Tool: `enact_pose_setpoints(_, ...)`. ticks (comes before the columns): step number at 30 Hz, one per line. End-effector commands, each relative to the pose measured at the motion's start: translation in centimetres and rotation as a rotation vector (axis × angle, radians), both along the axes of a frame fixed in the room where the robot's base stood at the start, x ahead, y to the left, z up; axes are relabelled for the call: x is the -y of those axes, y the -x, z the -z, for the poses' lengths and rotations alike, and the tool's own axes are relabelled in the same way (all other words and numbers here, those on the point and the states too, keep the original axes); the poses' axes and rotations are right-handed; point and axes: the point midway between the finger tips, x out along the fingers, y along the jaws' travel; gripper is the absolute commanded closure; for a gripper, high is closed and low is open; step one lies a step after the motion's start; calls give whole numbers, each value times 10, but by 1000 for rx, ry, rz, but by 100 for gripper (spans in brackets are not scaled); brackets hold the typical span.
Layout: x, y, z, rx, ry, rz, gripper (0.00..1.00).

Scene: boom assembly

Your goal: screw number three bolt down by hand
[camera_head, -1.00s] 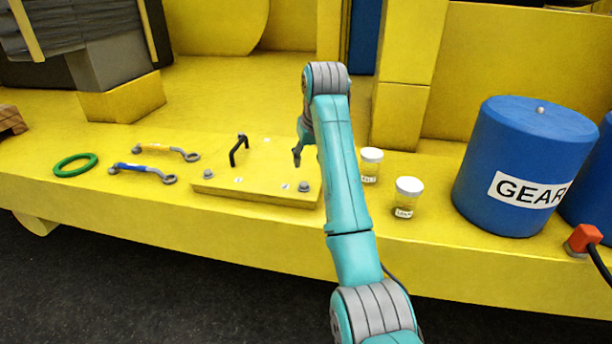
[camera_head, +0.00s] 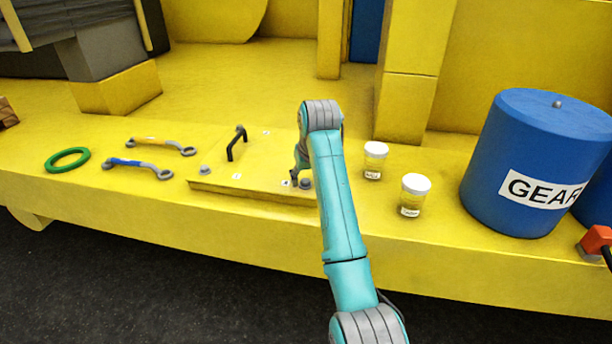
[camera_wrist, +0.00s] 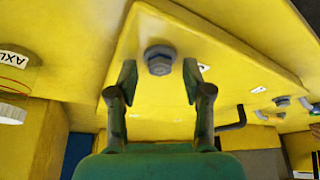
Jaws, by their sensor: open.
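A yellow cover plate (camera_head: 262,165) lies on the yellow deck with a black handle (camera_head: 236,143). A grey hex bolt (camera_head: 306,184) stands at its front right corner, and another bolt (camera_head: 205,170) at its front left corner. Small white labels lie near the bolts, too small to read. My gripper (camera_head: 296,182) is low over the plate beside the front right bolt. In the wrist view my gripper (camera_wrist: 158,80) is open and empty, and a bolt (camera_wrist: 159,58) shows just beyond the gap between its fingertips. I cannot tell whether they touch it.
Two jars with white lids (camera_head: 374,160) (camera_head: 411,195) stand right of my arm. A blue drum (camera_head: 535,150) marked GEAR stands farther right. Two wrenches, one yellow (camera_head: 160,146) and one blue (camera_head: 138,168), and a green ring (camera_head: 68,159) lie left of the plate.

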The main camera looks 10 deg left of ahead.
Motion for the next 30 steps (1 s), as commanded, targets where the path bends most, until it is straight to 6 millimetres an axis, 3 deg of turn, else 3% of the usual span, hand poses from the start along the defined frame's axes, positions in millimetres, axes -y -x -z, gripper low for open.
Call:
enact_pose_setpoints(2,0,0,0,0,0,0,50)
enact_pose_setpoints(3,0,0,0,0,0,0,55)
enact_pose_setpoints(9,0,0,0,0,0,0,100)
enact_pose_setpoints(20,0,0,0,0,1,35,100)
enact_pose_setpoints(30,-2,1,0,0,1,251,100)
